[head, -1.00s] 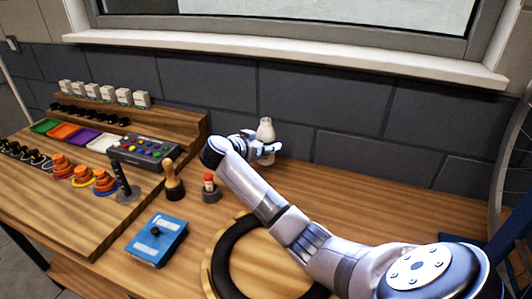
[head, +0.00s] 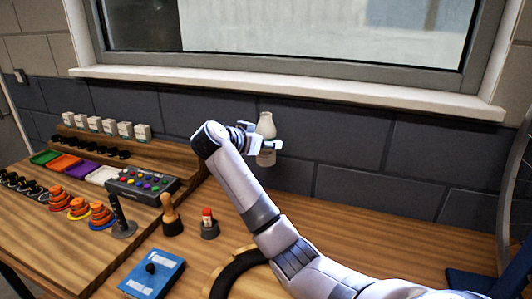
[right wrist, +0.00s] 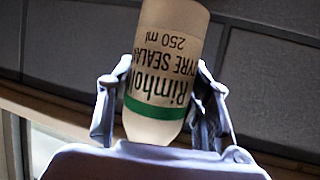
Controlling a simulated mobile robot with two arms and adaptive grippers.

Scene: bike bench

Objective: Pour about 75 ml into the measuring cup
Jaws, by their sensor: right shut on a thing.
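A white bottle (head: 266,125) with a narrower top is held upright against the dark wall, above the bench. In the right wrist view its label (right wrist: 165,80) reads Rimhold tyre sealant, 250 ml, upside down, with a green band. My right gripper (head: 262,145) is shut around the bottle's middle, and its fingers (right wrist: 160,105) lie on both sides of it. The bottle's lower part shows under the fingers. I see no measuring cup in these views. My left gripper is out of view.
A button panel (head: 142,184) and stepped rack are further left.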

